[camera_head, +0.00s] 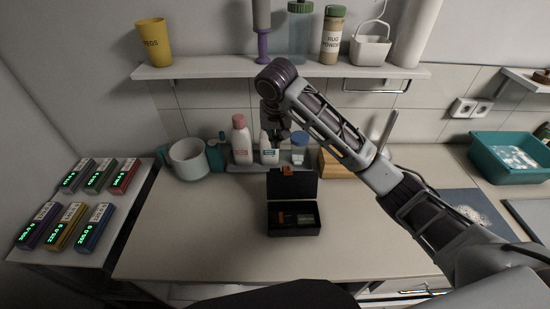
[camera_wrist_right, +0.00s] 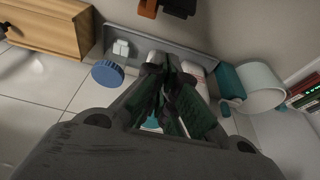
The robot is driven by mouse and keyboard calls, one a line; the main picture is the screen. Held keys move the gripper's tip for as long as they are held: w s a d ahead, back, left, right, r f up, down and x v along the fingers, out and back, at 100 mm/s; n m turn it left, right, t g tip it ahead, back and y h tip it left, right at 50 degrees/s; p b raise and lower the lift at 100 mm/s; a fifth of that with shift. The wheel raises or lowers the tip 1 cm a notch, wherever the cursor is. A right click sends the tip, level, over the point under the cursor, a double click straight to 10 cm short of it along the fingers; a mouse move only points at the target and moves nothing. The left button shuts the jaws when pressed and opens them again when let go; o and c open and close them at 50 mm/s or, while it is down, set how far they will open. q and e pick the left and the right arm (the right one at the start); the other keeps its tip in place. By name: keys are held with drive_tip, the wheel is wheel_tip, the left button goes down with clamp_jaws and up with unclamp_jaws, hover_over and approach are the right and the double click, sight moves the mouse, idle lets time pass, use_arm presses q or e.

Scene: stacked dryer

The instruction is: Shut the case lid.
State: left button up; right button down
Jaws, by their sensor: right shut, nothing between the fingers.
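A black case (camera_head: 293,232) stands on the counter in the head view, with a few small items inside. Its lid (camera_head: 292,186) is up, roughly upright at the back, with an orange piece at its top edge. My right gripper (camera_head: 277,138) is above and behind the lid, close to the bottles, and appears apart from the lid. In the right wrist view the right gripper's fingers (camera_wrist_right: 163,68) are together and empty. A dark and orange part at the top edge there may be the lid's. My left gripper is out of view.
Behind the case, a tray holds white bottles (camera_head: 241,142) and a blue-capped jar (camera_head: 299,140). A white pot (camera_head: 188,160) stands to the left and a wooden box (camera_head: 343,164) to the right. A shelf (camera_head: 220,70) hangs above. The counter in front is clear.

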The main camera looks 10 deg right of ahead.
drive_tip(key=shift+f, duration=0.1)
wheel_tip(320, 180, down, 8)
drive_tip(key=p, duration=0.2)
drive_tip(key=shift+s, duration=0.4)
idle(0.8)
idle(0.6)
